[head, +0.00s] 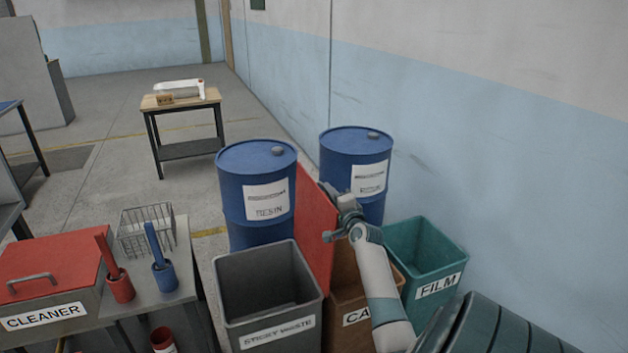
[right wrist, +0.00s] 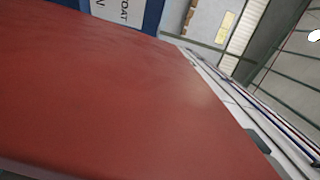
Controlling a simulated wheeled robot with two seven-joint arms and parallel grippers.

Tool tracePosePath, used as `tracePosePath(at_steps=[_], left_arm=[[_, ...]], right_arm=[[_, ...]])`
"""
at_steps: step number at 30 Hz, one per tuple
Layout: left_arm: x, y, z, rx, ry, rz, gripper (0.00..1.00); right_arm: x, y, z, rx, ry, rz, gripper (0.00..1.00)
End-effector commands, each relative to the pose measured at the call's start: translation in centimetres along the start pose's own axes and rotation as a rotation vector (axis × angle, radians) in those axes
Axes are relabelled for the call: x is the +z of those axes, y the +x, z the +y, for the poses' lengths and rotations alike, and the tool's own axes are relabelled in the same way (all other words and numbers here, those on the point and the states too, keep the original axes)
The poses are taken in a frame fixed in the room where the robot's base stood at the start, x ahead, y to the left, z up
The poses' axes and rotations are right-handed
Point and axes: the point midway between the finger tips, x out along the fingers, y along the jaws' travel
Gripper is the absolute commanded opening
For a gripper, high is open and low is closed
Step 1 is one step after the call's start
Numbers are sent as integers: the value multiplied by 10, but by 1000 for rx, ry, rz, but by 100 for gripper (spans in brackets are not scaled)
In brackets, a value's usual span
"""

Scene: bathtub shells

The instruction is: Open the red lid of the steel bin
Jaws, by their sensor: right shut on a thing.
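The grey steel bin (head: 268,325), labelled STICKY WASTE, stands at the bottom middle of the head view. Its top is open and its inside shows. The red lid (head: 314,222) stands steeply upright along the bin's right side. Its broad red face fills much of the right wrist view (right wrist: 110,95). My right gripper (head: 332,212) is at the lid's right side and is shut on the lid. The exact contact is hard to see, as the fingers are small and partly turned away. My left gripper is not in view.
A brown bin (head: 345,308) and a teal FILM bin (head: 437,287) stand right of the lid. Two blue drums (head: 235,195) (head: 338,150) stand behind. A bench with a red-topped CLEANER box (head: 60,255) and brush holders is at left.

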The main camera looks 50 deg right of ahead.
Motion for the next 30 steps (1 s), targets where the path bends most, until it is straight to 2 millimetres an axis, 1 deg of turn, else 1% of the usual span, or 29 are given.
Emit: tracePosePath(at_steps=[1, 6, 16, 17, 18, 19, 30], left_arm=[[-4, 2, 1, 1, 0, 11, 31], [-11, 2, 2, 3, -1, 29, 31], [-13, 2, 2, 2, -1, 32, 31], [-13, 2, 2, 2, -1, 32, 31], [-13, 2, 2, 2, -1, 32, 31], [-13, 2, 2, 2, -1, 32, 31], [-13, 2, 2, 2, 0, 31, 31]], right_arm=[[-5, 0, 4, 2, 8, 1, 0], [-11, 0, 6, 3, 35, 1, 0], [-11, -1, 7, 4, 38, 0, 0], [-11, -1, 7, 4, 38, 0, 13], [-11, -1, 7, 5, 38, 0, 23], [-11, 0, 7, 4, 38, 0, 28], [-11, -2, 5, 2, 38, -1, 28]])
